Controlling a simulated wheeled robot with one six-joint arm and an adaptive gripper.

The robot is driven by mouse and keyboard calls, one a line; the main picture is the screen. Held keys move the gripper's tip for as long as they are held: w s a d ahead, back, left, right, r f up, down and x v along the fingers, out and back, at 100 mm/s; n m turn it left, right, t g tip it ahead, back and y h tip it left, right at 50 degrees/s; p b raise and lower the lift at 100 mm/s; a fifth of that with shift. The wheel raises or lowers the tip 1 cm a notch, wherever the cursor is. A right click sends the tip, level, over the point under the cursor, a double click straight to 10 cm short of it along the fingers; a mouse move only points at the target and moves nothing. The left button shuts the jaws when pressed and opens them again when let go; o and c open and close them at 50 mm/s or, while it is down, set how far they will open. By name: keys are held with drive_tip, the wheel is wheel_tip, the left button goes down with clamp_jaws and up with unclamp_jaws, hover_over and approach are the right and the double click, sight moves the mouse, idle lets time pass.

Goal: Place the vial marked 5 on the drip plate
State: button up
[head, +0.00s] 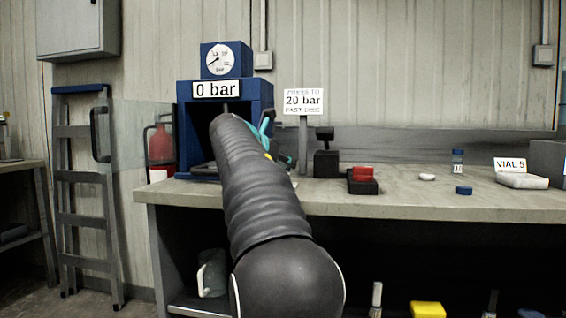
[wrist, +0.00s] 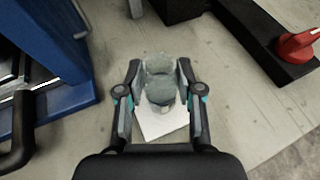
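My gripper (wrist: 160,72) has its two fingers on either side of a clear, greyish glass vial (wrist: 160,88) and appears shut on it. No number can be read on this vial. A white square plate (wrist: 163,123) shows beneath it in the wrist view; I cannot tell whether the two touch. A card reading VIAL 5 (head: 510,164) stands behind a white tray (head: 522,181).
The press gauge sign (head: 216,90) reads 0 bar. A sign reading 20 bar (head: 304,102) stands right of the press. A black lever block (head: 326,162) and a red switch (head: 362,174) are close by. A loose blue cap (head: 464,190) and a white disc (head: 427,177) lie farther right.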

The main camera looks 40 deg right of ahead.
drive_tip(key=o, duration=0.3)
drive_tip(key=shift+r, duration=0.15)
drive_tip(key=shift+a+r, duration=0.2)
drive_tip(key=p+v, duration=0.1)
drive_tip(key=v, duration=1)
drive_tip(key=shift+s+a, duration=0.2)
drive_tip(key=shift+a, duration=0.05)
